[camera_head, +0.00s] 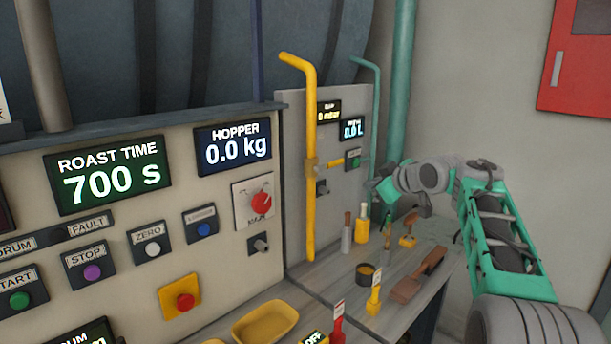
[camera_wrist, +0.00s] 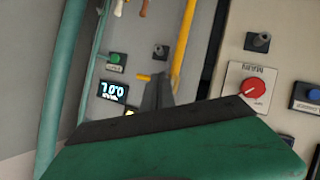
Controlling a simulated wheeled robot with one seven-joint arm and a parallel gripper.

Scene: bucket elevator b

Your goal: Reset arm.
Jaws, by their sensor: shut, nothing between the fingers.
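My arm, green and grey, reaches in from the right in the head view. It bends back toward the panels, with my gripper (camera_head: 384,188) in front of the narrow grey panel (camera_head: 345,130) and above the bench. In the wrist view my gripper (camera_wrist: 158,88) shows its dark fingers close together, shut with nothing held. The wrist picture is upside down. The fingers there overlap the grey panel beside the yellow pipe (camera_wrist: 184,50). Whether they touch anything is hard to tell, but no contact shows.
The control panel (camera_head: 125,235) on the left carries displays, buttons and a red knob (camera_head: 261,204). A red cabinet (camera_head: 580,60) hangs at right.

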